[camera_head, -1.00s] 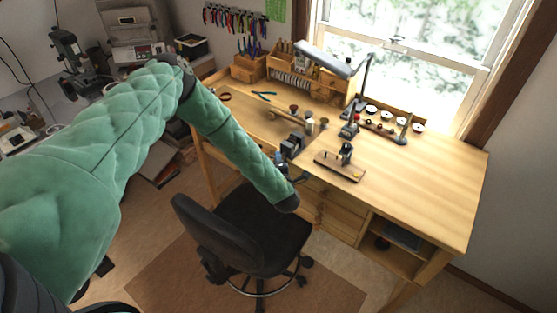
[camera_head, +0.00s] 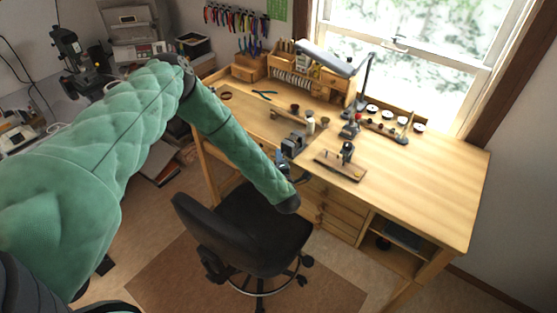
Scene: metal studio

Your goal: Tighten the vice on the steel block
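The dark grey vice (camera_head: 294,143) sits at the front edge of the wooden bench, left of the bench's middle. I cannot make out the steel block apart from the vice at this size. My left arm, in a green quilted sleeve, comes in from the left and ends in front of the bench. My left gripper (camera_head: 284,162) is just below the vice, close to its front side. It is small and partly hidden by my arm, so I cannot tell whether its fingers are open or touch the vice. My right gripper is not in view.
A wooden board with a small tool (camera_head: 342,165) lies right of the vice. A lamp (camera_head: 352,125), small jars and wooden organizers (camera_head: 320,76) stand farther back. A black chair (camera_head: 240,232) stands in front of the bench. The bench's right side (camera_head: 430,180) is clear.

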